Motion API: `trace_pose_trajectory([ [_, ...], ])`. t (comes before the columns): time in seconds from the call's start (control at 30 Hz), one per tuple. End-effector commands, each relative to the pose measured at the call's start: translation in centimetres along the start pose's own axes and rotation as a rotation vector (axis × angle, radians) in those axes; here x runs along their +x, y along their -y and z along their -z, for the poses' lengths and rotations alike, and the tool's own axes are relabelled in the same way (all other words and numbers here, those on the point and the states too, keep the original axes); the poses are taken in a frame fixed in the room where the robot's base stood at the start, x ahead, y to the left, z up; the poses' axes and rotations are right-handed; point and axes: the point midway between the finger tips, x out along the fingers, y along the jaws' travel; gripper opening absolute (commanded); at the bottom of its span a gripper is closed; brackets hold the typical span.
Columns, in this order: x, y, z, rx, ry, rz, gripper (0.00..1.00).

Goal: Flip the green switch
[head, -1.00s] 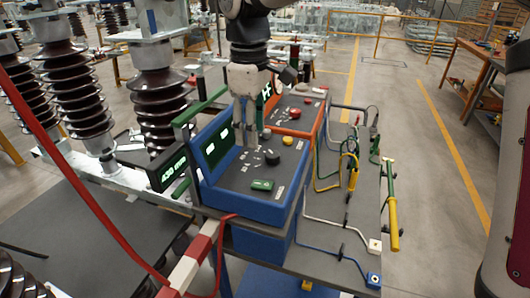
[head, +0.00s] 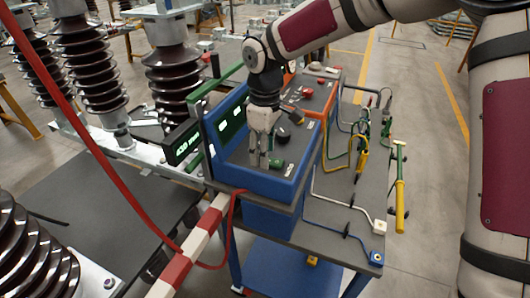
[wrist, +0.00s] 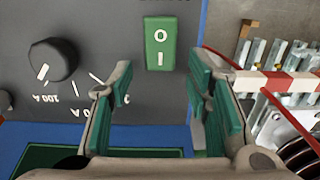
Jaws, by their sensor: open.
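The green switch (wrist: 160,45) is a rocker marked O and I on the dark panel of the blue control box. In the head view the green switch (head: 279,166) shows at the front of the panel, just right of my fingertips. My gripper (head: 262,160) is open and points down over the panel. In the wrist view my gripper (wrist: 160,92) has its fingers apart with nothing between them. The switch lies ahead of the gap between the fingertips and appears apart from them.
A black knob (wrist: 53,60) stands beside the switch on the panel. The blue box (head: 265,183) has a raised screen (head: 227,133) at its back left. An orange-framed box stands behind it. A red-and-white barrier bar (head: 195,245) and red strap are close in front.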

Motion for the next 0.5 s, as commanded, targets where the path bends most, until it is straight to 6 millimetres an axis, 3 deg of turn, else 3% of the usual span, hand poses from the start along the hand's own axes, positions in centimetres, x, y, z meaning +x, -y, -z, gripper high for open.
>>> trace_pose_trajectory([
  [0.13,1.05,0.07,-0.04,-0.001,0.002,0.001,0.45],
  [0.43,1.27,0.03,-0.01,-0.001,0.0,0.0,0.45],
  [0.47,1.27,0.03,-0.01,-0.001,0.001,0.0,0.43],
  [0.5,1.26,0.03,-0.02,-0.001,0.001,0.0,0.34],
])
